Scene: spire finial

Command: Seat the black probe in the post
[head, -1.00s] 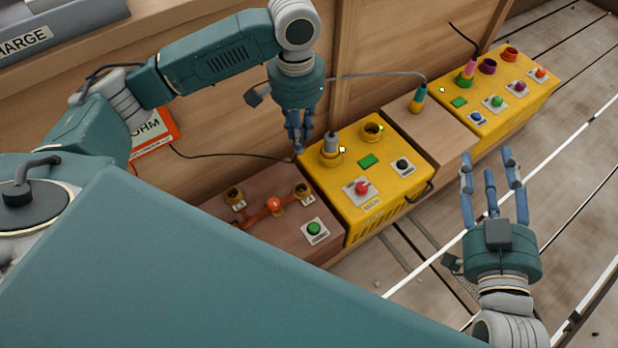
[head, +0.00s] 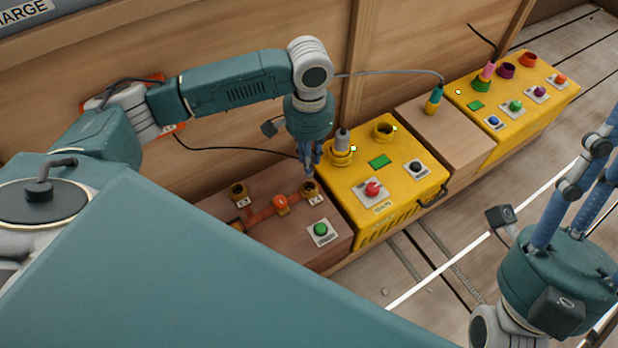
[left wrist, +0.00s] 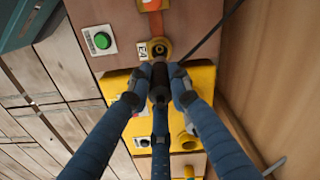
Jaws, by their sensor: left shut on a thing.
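My left gripper (head: 309,168) is shut on the black probe, with its fingers pointing down. In the left wrist view the dark probe (left wrist: 160,82) sits between the blue fingers. Its front end overlaps the brass ring of the post (left wrist: 158,48); I cannot tell whether it is inside or just above. In the head view the fingers are right at the post (head: 309,188) on the right of the brown wooden box, and they hide the probe. A second brass post (head: 238,191) stands at the box's left. My right gripper (head: 585,165) is open and empty at the right.
The brown box also bears an orange knob (head: 281,203) and a green button (head: 320,229). A yellow box (head: 405,195) with a grey plug (head: 342,142) stands close right of the gripper. A black cable (left wrist: 208,38) runs near the probe. The wooden wall is behind.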

